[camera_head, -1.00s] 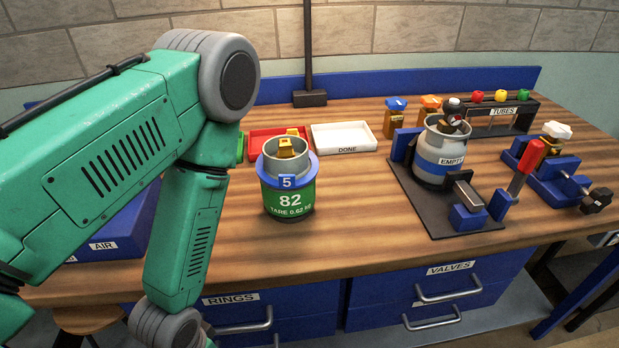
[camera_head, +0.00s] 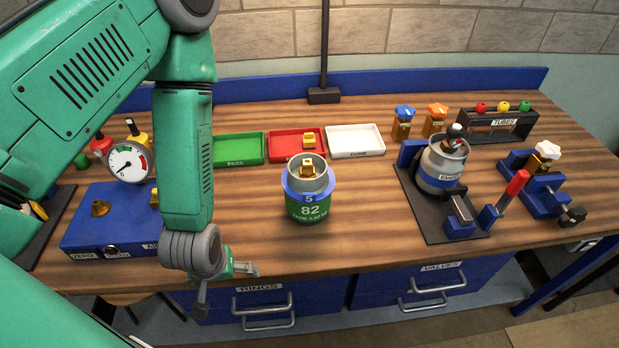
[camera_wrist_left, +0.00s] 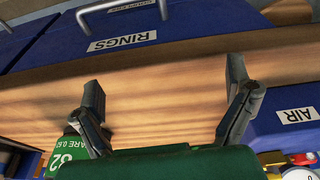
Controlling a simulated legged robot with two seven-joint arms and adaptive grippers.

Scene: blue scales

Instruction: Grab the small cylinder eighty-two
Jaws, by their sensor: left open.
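The small cylinder 82 (camera_head: 309,208) stands upright on the wooden bench (camera_head: 370,235). It is green below, with a blue ring marked 5 and a grey collar around a brass valve on top. My left gripper (camera_head: 228,284) is low at the bench's front edge, to the left of the cylinder and apart from it. In the left wrist view my left gripper (camera_wrist_left: 166,88) has its fingers spread with nothing between them. Part of the green cylinder (camera_wrist_left: 62,158) shows there at lower left, partly hidden behind a finger. My right gripper is not in view.
A blue AIR box (camera_head: 120,215) with a gauge (camera_head: 129,162) stands left of my arm. Green, red and white trays (camera_head: 355,140) lie behind the cylinder. A grey EMPTY cylinder (camera_head: 440,170) sits in a clamp stand to the right. The bench just right of cylinder 82 is clear.

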